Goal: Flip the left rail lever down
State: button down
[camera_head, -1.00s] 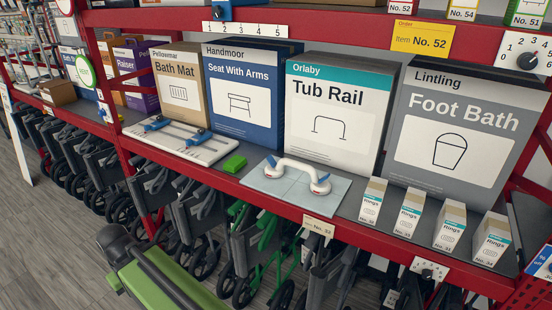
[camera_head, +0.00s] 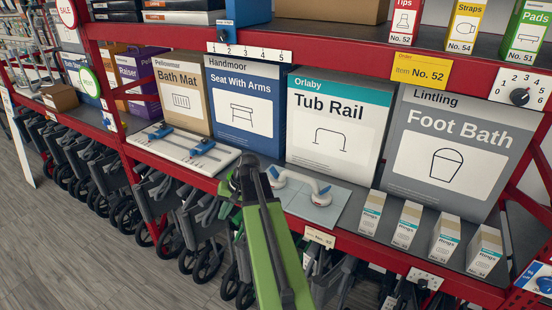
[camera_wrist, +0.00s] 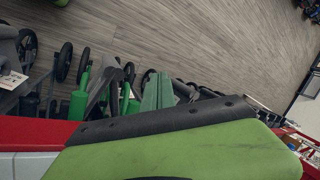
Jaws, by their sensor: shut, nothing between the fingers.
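The white rail (camera_head: 300,182) lies on a pale blue tiled panel (camera_head: 334,214) on the shelf, in front of the Tub Rail box (camera_head: 335,125). It has a round cup at each end. The right cup (camera_head: 321,197) shows clearly. My gripper (camera_head: 247,168) is dark, shut and empty, at the end of my green arm just left of the rail's left end. Contact cannot be told. In the wrist view a green panel of mine fills the lower part; the rail is not seen.
A white board with blue sliders (camera_head: 180,146) lies left of my gripper. Several small Rings boxes (camera_head: 408,225) stand right of the rail. Big boxes stand close behind. The red shelf edge runs in front, with folded wheeled frames (camera_head: 205,235) beneath. An upper shelf overhangs.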

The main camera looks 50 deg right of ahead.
jog(key=s+d+r+m+t+p, duration=0.2)
jog(key=s+d+r, duration=0.1)
jog(key=d, duration=0.7)
jog(key=s+d+r+m+t+h+p, duration=0.1)
jog(key=s+d+r+m+t, duration=0.1)
jog(key=d+r, duration=0.4)
jog(key=s+d+r+m+t+p, duration=0.2)
jog(key=s+d+r+m, duration=0.1)
jog(key=d, duration=1.3)
jog(key=shift+s+r+m+p, duration=0.3)
jog(key=shift+s+r, duration=0.55)
jog(key=shift+s, duration=0.15)
jog(key=shift+f, duration=0.1)
jog(key=b, duration=0.9)
send_near(273, 170)
jog(key=x, duration=0.5)
jog(key=shift+f, duration=0.35)
jog(key=shift+w+a+f, duration=0.2)
jog(key=shift+w+f, duration=0.1)
jog(key=shift+w, duration=0.3)
